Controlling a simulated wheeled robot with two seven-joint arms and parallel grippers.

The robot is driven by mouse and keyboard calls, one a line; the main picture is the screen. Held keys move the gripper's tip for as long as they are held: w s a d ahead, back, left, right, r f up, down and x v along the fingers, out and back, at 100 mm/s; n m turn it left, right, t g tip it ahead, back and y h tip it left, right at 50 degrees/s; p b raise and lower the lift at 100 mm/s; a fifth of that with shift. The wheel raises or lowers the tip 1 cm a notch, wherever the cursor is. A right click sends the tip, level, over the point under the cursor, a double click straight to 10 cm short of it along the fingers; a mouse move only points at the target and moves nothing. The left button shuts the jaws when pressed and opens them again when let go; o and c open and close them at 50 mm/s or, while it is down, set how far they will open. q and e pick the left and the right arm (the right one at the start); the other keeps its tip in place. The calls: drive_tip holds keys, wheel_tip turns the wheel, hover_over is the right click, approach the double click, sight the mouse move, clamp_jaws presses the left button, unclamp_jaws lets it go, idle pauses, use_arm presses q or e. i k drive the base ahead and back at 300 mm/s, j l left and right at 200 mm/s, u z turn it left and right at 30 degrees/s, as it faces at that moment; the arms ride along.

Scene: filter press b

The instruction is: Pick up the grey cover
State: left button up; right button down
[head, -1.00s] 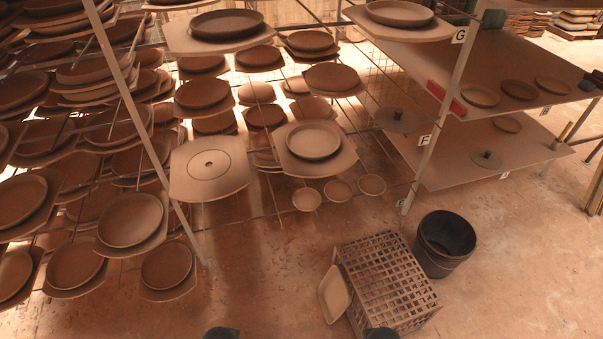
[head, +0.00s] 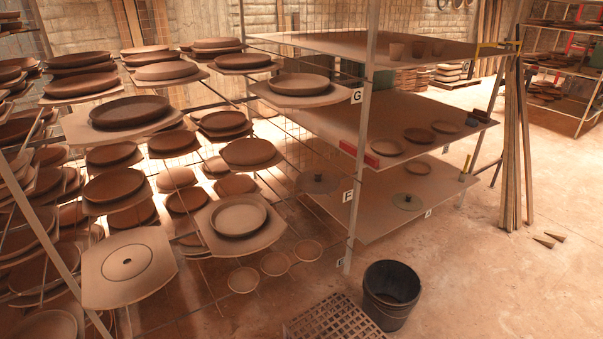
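Two flat round lids with a small knob on top lie on the shelf unit. One, a grey cover (head: 318,184), is at the left end near the post with label F. The other, a grey-green lid (head: 408,202), lies on the lowest visible shelf board (head: 385,225), right of that post. I cannot tell for sure which level the left one rests on. Neither of my grippers shows in the head view now.
A black bucket (head: 388,308) and a slatted crate (head: 330,322) stand on the floor before the shelves. Racks of clay plates (head: 130,110) fill the left. A red block (head: 360,152) and several small dishes (head: 420,136) lie on the middle shelf.

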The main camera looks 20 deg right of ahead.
sight(314, 182)
drive_tip(key=l, duration=0.4)
drive_tip(key=i+l+z, duration=0.15)
drive_tip(key=l, duration=0.3)
drive_tip(key=i+l, duration=0.1)
drive_tip(key=l, duration=0.3)
drive_tip(key=l+z, duration=0.1)
drive_tip(key=l, duration=0.3)
drive_tip(key=i, duration=0.05)
